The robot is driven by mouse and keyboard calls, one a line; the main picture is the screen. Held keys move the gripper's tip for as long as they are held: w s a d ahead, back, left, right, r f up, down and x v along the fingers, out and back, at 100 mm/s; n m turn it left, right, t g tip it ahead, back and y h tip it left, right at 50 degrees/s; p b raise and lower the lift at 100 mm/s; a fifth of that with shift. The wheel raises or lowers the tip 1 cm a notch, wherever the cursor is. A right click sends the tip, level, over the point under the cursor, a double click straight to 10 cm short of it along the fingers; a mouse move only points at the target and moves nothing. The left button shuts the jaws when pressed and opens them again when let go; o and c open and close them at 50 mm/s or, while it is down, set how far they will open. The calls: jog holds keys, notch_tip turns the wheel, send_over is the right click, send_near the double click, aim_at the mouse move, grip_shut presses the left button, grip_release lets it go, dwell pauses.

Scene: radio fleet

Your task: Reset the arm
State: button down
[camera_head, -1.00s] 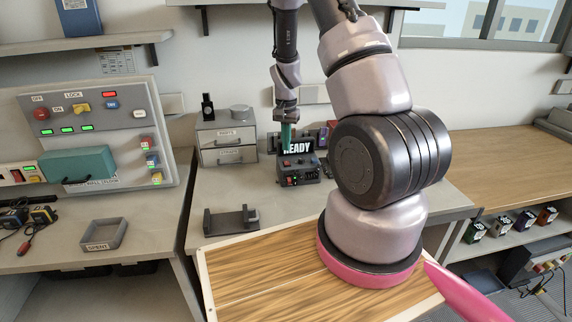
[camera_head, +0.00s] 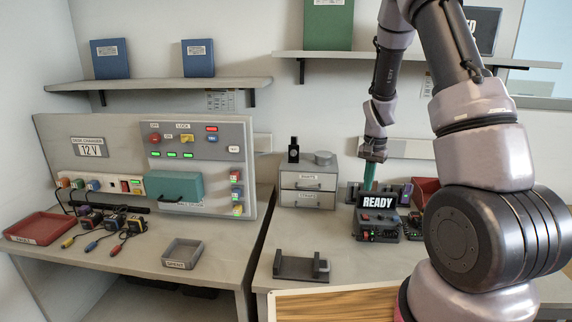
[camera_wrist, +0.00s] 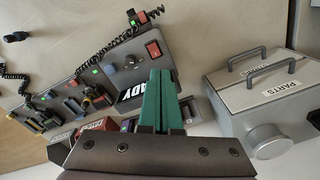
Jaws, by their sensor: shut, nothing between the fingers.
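My gripper (camera_head: 369,187) hangs downward at the end of my raised arm, at the right of the head view. Its teal fingers are together and hold nothing. They appear just left of and behind the READY sign (camera_head: 378,202) on a dark radio tester box (camera_head: 377,226). I cannot tell the exact gap between them. In the wrist view my gripper (camera_wrist: 163,85) shows its two teal fingers closed side by side, partly covering the READY sign (camera_wrist: 132,92).
A grey drawer unit (camera_head: 308,188) stands left of my gripper. A dark cradle (camera_head: 300,268) sits at the bench front. The left bench holds a charger panel (camera_head: 200,140), a red tray (camera_head: 38,228) and a grey tray (camera_head: 183,253). A shelf (camera_head: 415,60) runs above.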

jog(key=s+a+r+n+t+y, duration=0.1)
jog(key=s+a+r, duration=0.15)
jog(key=r, duration=0.45)
jog(key=s+a+r+t, duration=0.1)
jog(key=s+r, duration=0.2)
jog(key=r, duration=0.5)
jog(key=s+a+r+n+t+y, duration=0.1)
jog(key=s+r, duration=0.2)
jog(key=r, duration=0.4)
jog(key=s+a+r+n+t, duration=0.1)
jog(key=s+r+t, duration=0.1)
jog(key=s+r, duration=0.3)
jog(key=s+a+r+n+t, duration=0.1)
jog(key=s+r, duration=0.3)
jog(key=s, duration=0.7)
jog(key=shift+a+r+t, duration=0.4)
jog(key=shift+a, duration=0.35)
